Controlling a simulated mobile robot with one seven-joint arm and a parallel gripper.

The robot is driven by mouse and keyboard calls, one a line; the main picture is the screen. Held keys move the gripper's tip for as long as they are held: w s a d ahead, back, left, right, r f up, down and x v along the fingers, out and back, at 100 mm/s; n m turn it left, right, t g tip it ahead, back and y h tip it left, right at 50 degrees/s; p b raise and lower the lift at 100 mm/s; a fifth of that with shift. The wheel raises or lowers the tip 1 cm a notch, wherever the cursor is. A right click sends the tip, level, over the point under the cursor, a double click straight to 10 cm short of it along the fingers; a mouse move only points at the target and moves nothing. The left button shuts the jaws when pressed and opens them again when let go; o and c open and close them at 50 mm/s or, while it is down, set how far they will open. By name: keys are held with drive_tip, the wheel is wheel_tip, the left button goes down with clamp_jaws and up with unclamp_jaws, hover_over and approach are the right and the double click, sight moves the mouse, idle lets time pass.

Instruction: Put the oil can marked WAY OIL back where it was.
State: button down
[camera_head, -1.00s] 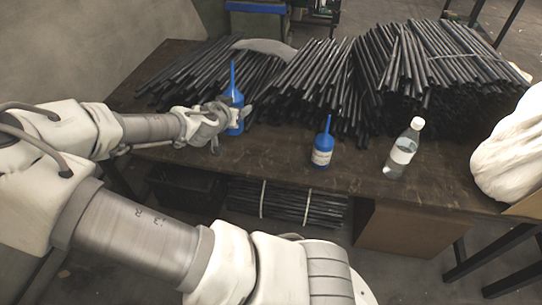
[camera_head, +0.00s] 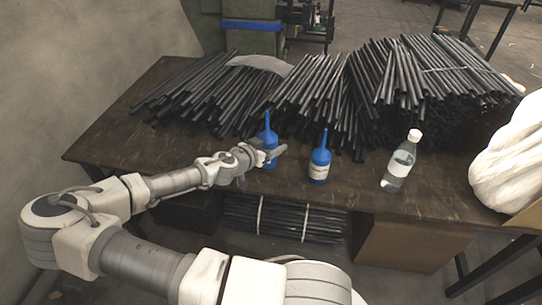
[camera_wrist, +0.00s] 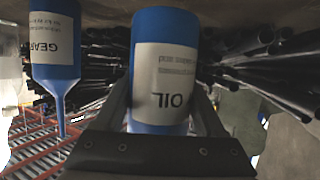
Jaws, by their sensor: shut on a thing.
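My gripper (camera_head: 270,153) is shut on a blue oil can (camera_head: 269,138) with a thin upright spout, over the table's front left part. In the wrist view the held can (camera_wrist: 160,30) fills the middle between the fingers (camera_wrist: 160,110). Its white label shows OIL; the rest of the name is not readable. I cannot tell whether its base touches the table. A second blue can (camera_head: 320,157) with a white label stands upright to its right. In the wrist view this other can (camera_wrist: 55,60), marked GEAR, is at left, apart from my gripper.
The dark wooden table (camera_head: 240,195) has bundles of black rods (camera_head: 320,95) along its back, close behind the cans. A clear bottle (camera_head: 400,163) with a white cap stands further right, and a white bulky sack (camera_head: 510,155) lies at the right end. The table's left front is bare.

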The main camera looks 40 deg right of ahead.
drive_tip(key=shift+f+b, duration=0.35)
drive_tip(key=shift+f, duration=1.45)
drive_tip(key=shift+f, duration=0.1)
unclamp_jaws()
